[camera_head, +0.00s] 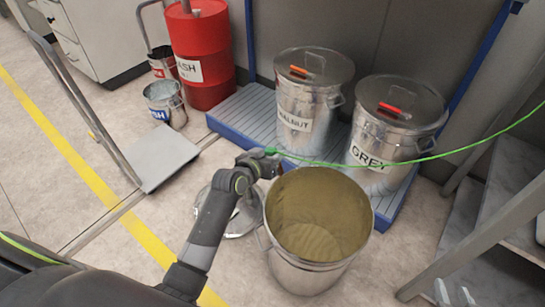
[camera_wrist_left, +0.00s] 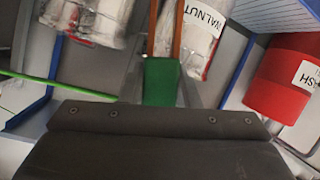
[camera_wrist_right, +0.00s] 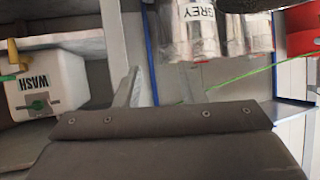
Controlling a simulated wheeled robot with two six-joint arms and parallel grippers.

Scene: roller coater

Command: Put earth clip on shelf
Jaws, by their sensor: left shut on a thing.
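The earth clip (camera_wrist_left: 160,82) has a green body and copper-coloured jaws in the left wrist view. My left gripper (camera_head: 268,158) is shut on it, above the left rim of an open metal drum. In the head view only a small green part of the clip (camera_head: 271,151) shows. A green cable (camera_head: 430,158) runs from it to the right edge. A grey shelf unit (camera_head: 504,185) stands at the far right, partly cut off. My right gripper is outside the head view; its body (camera_wrist_right: 165,135) fills the bottom of its wrist view, and its fingertips are unclear.
The open drum (camera_head: 300,275) stands on the floor beside a round lid (camera_head: 240,224). WALNUT (camera_head: 306,115) and GREY (camera_head: 390,145) drums stand on a blue pallet (camera_head: 232,118). A red drum (camera_head: 205,60), buckets and a trolley (camera_head: 165,158) stand left. A WASH container (camera_wrist_right: 50,80) shows in the right wrist view.

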